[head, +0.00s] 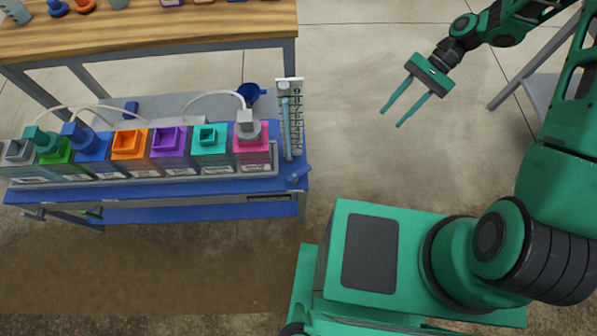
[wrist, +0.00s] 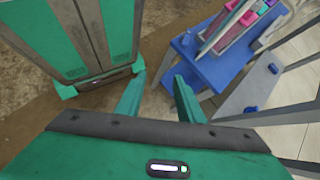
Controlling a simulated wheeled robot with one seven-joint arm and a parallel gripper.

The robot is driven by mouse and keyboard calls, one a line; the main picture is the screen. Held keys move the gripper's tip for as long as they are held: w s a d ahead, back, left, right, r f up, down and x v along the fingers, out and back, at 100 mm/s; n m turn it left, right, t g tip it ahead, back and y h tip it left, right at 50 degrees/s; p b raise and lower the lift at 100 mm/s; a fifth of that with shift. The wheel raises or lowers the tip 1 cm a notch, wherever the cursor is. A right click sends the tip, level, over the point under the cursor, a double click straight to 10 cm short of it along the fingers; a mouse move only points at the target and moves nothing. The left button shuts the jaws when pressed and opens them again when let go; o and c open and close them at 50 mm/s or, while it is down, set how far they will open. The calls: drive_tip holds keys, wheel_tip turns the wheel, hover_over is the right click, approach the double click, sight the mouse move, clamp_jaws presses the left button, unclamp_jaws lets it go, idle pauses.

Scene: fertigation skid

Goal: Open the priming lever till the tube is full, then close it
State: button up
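An upright clear tube with a numbered white scale (head: 290,115) stands at the right end of the blue skid bench in the head view. How full it is I cannot tell. A small blue-grey fitting (head: 294,178) sits at the bench's front right corner below the tube; it may be the priming lever, but it is too small to be sure. A grey handle (head: 34,214) and a green handle (head: 93,212) show under the bench's front left edge. My gripper (head: 391,118) is open and empty, in free air right of the tube. Its spread fingers also show in the wrist view (wrist: 160,85).
A row of several coloured-topped containers, including a magenta one (head: 252,148), stands on the blue bench (head: 215,187). A blue funnel (head: 250,93) is behind them. A wooden table (head: 150,36) is at the back left.

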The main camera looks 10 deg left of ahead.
drive_tip(key=s+a+f+m+g+y, duration=0.1)
drive_tip(key=s+a+f+g+y, duration=0.2)
drive_tip(key=a+f, duration=0.5)
drive_tip(key=m+g+y, duration=0.2)
drive_tip(key=y, duration=0.2)
approach(295, 174)
drive_tip(key=x, duration=1)
clamp_jaws()
